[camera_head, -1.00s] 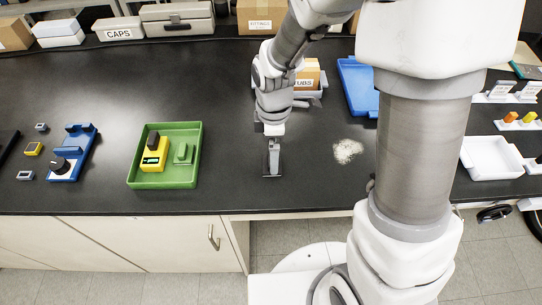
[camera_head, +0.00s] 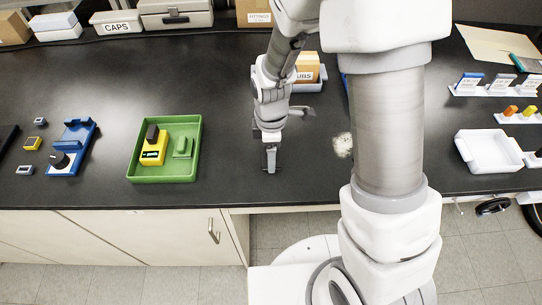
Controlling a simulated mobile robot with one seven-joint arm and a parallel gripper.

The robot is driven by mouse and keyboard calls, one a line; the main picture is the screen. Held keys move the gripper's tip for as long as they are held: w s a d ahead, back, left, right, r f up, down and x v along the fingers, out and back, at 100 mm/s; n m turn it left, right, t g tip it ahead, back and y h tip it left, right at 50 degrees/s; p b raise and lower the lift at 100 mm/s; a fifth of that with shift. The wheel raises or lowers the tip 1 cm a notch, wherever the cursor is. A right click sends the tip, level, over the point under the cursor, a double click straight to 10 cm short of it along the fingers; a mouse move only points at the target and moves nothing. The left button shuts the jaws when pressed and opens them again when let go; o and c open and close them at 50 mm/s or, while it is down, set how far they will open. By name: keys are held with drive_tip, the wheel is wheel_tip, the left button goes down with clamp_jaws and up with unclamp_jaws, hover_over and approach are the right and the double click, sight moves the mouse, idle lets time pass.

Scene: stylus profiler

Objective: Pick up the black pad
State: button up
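I cannot single out the black pad with certainty. A dark block (camera_head: 152,133) sits at the back of a yellow device (camera_head: 153,152) in the green tray (camera_head: 162,179), left of centre. A green piece (camera_head: 183,147) stands beside the device in the tray. My gripper (camera_head: 270,168) points down near the bench's front edge, to the right of the tray and apart from it. Its fingers are small and dark against the black bench, so I cannot tell whether they are open or hold anything.
A blue fixture with a knob (camera_head: 72,150) and several small blocks lie at the left. A labelled box (camera_head: 306,68) stands behind my arm. A pale granular patch (camera_head: 342,145) and a white tray (camera_head: 486,150) lie to the right. The bench between tray and gripper is clear.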

drive_tip(key=c, duration=0.4)
drive_tip(key=shift+c, duration=0.3)
drive_tip(key=shift+r, duration=0.45)
drive_tip(key=r, duration=0.3)
drive_tip(key=shift+w+d+r, duration=0.1)
drive_tip(key=shift+d+r, duration=0.1)
drive_tip(key=shift+r, duration=0.15)
drive_tip(key=d+r, duration=0.6)
drive_tip(key=d, duration=0.5)
drive_tip(key=shift+s+d+r, duration=0.15)
drive_tip(key=shift+s+r, duration=0.1)
drive_tip(key=shift+s, duration=0.05)
